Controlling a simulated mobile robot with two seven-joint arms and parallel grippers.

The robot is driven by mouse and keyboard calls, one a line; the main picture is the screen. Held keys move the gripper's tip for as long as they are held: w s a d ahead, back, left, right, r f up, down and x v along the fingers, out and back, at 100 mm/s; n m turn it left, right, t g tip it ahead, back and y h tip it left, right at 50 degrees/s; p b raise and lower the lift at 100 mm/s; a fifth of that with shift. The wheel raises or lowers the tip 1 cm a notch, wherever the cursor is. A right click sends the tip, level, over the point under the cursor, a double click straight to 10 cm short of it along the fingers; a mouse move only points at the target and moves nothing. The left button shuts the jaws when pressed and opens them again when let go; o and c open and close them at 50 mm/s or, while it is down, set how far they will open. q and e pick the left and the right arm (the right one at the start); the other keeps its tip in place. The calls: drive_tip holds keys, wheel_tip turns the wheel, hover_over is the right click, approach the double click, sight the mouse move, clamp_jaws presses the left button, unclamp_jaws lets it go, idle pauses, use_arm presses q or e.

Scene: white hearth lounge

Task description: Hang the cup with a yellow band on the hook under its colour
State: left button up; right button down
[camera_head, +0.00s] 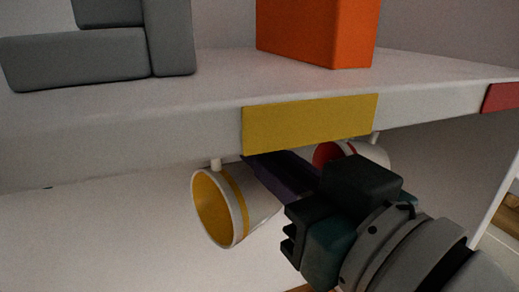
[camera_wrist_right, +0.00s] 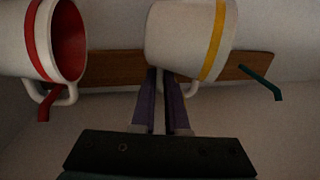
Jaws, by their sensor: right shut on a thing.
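The cup with a yellow band (camera_head: 225,208), white with a yellow inside, is tilted under the shelf edge, just left of and below the yellow label (camera_head: 310,123). My right gripper (camera_head: 268,168) reaches in from the right. In the right wrist view the cup (camera_wrist_right: 185,38) is at the top centre, and the purple fingers of my right gripper (camera_wrist_right: 166,80) are shut at its handle (camera_wrist_right: 182,92). No yellow hook shows; whether the handle is around one I cannot tell. My left gripper is out of view.
A cup with a red band (camera_wrist_right: 42,40) is at a red hook (camera_wrist_right: 46,106), left of the yellow-banded cup. A teal hook (camera_wrist_right: 262,83) is at the right, free. The shelf (camera_head: 150,130) above carries grey blocks (camera_head: 80,58) and an orange box (camera_head: 315,30). A red label (camera_head: 502,96) is farther right.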

idle(0.4)
drive_tip(key=c, duration=0.8)
unclamp_jaws()
drive_tip(key=shift+c, duration=0.2)
drive_tip(key=shift+s+d, duration=0.1)
drive_tip(key=shift+s, duration=0.05)
drive_tip(key=p+v, duration=0.3)
drive_tip(key=v, duration=0.3)
drive_tip(key=shift+s, duration=0.25)
idle(1.4)
drive_tip(key=shift+d, duration=0.15)
drive_tip(key=shift+s, duration=0.1)
